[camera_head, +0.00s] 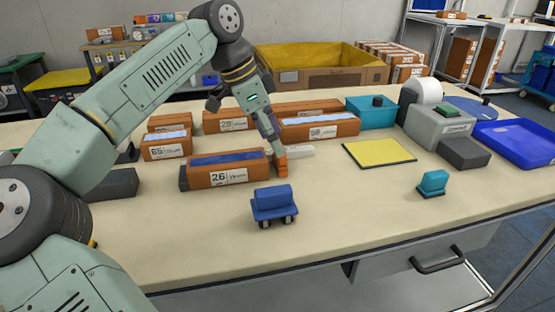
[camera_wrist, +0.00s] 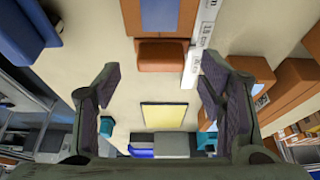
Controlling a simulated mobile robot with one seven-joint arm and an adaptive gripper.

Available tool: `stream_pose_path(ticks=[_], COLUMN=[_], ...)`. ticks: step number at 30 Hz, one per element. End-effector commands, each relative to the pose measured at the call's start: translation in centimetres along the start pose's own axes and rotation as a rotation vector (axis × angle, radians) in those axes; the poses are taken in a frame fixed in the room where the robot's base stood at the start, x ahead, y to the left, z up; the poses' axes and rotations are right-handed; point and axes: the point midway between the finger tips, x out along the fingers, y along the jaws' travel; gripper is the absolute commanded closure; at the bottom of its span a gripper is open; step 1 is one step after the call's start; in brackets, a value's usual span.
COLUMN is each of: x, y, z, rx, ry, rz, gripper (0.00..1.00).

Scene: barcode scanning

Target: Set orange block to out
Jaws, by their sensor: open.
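The small orange block (camera_head: 282,169) stands on the table at the right end of the long box marked 26 (camera_head: 226,177). In the wrist view the orange block (camera_wrist: 163,56) lies between my fingertips and the end of a blue-topped box (camera_wrist: 160,15). My gripper (camera_head: 276,146) points down just above and behind the block, and part of the block is hidden by it in the head view. In the wrist view my gripper (camera_wrist: 160,75) is open, with its fingers spread wide on either side and nothing held between them.
A white marked strip (camera_wrist: 199,45) lies beside the block. A yellow mat (camera_head: 379,152) lies to the right. A blue cart (camera_head: 274,204) stands in front, and a teal stamp-like item (camera_head: 433,182) at right. A blue tray (camera_head: 520,143) is far right. The front table is mostly clear.

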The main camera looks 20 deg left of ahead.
Motion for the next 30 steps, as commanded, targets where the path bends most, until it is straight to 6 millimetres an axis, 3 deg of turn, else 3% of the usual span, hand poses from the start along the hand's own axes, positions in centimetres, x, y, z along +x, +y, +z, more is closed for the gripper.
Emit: stream_pose_path(ticks=[1, 4, 14, 30], x=[1.6, 2.6, 2.9, 2.9], y=[0.0, 0.0, 0.0, 0.0], z=[0.2, 0.1, -0.1, -0.1], rx=[0.002, 0.002, 0.001, 0.001], ry=[0.001, 0.000, 0.000, 0.000], rz=[0.001, 0.000, -0.001, 0.000], gripper=[0.37, 0.37, 0.37, 0.71])
